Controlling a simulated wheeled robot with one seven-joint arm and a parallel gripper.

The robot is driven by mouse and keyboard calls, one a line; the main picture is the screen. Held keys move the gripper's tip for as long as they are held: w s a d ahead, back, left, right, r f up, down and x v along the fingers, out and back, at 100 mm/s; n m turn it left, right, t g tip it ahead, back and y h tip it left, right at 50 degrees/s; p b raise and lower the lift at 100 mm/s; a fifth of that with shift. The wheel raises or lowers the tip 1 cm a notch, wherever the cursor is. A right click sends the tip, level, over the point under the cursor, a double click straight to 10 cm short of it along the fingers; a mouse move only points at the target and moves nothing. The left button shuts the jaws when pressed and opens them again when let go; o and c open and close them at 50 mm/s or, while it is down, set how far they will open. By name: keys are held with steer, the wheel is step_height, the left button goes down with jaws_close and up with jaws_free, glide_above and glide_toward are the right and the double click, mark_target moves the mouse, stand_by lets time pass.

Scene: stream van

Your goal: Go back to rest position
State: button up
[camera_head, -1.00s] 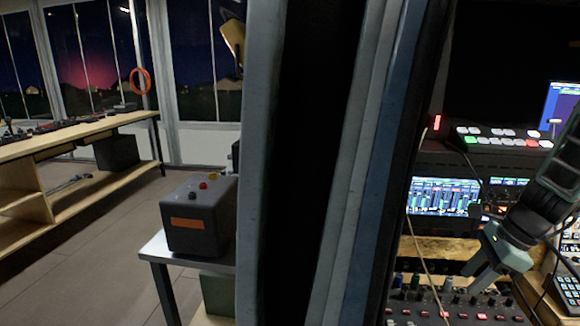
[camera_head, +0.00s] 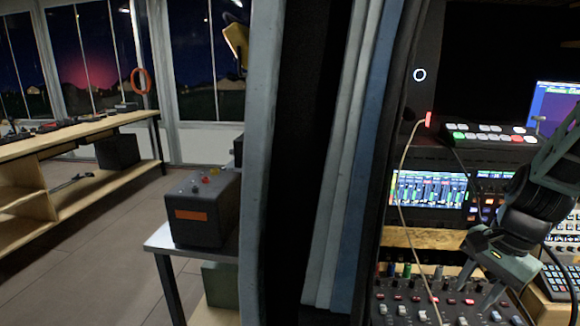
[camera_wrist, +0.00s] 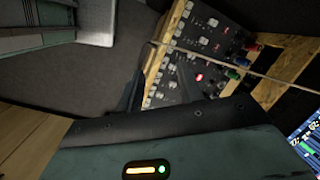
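My gripper (camera_head: 482,292) is at the lower right of the head view, pointing down over the audio mixer (camera_head: 410,309). Its two fingers look apart, and I see nothing held between them. In the wrist view, the gripper's housing with a small lit indicator fills the bottom, and the mixer (camera_wrist: 190,75) with its knobs and a red light lies beyond it. A thin pale cable (camera_head: 402,185) runs from a red-lit plug (camera_head: 428,119) down in front of the rack to the mixer. It crosses the wrist view (camera_wrist: 235,66) too.
A video switcher (camera_head: 490,134) and a lit screen (camera_head: 428,190) stand behind my arm. A keypad (camera_head: 556,284) is close on the right. The van's door edge (camera_head: 345,150) splits the view. A grey box (camera_head: 203,215) sits on a small table outside at left.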

steer(key=s+a+r+n, duration=0.2)
steer(key=s+a+n, duration=0.6)
steer(key=a+n, duration=0.2)
steer(key=s+a+r+n+h, duration=0.1)
steer(key=s+a+r+n, duration=0.2)
steer(key=s+a+n, duration=0.6)
steer(key=a+n, duration=0.1)
steer(key=a, duration=0.2)
steer(key=shift+s+n+g+h, duration=0.2)
steer(key=shift+n+g+h, duration=0.1)
steer(key=shift+n+g, duration=0.1)
steer(key=shift+f, duration=0.1)
